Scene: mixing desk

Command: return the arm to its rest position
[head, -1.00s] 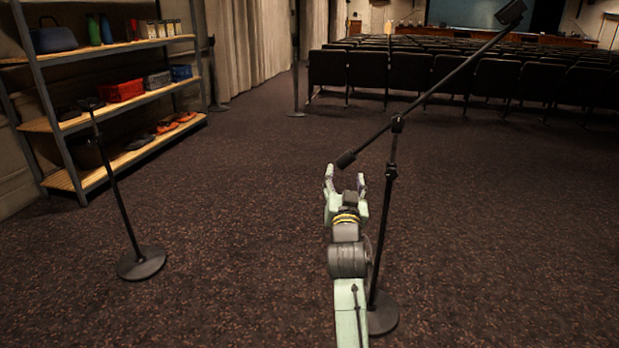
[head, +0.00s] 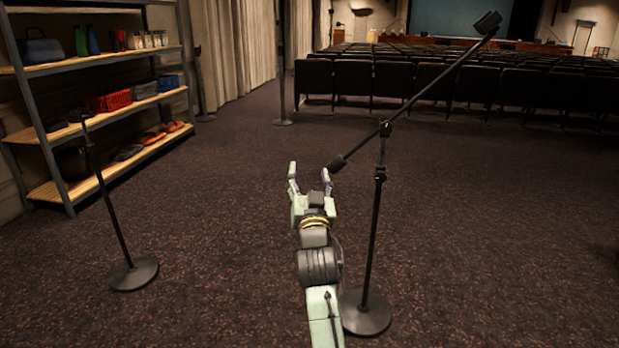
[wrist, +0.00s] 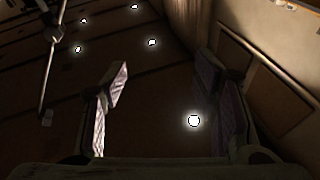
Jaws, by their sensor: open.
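My gripper (head: 309,184) is at the end of my raised arm, near the middle of the head view. Its two fingers are spread apart with nothing between them. In the wrist view my gripper (wrist: 165,105) is also open and empty, with the dark ceiling and several bright lamps beyond it. In the head view the fingers appear just left of the lower end of a microphone stand's boom; I cannot tell how far apart they are in depth.
A boom microphone stand (head: 376,220) is close to the right of my arm. A second stand (head: 112,215) is at the left. A shelf unit (head: 55,137) holds bags, baskets and shoes. Rows of dark seats (head: 408,80) fill the back. Carpet (head: 490,230) is clear at the right.

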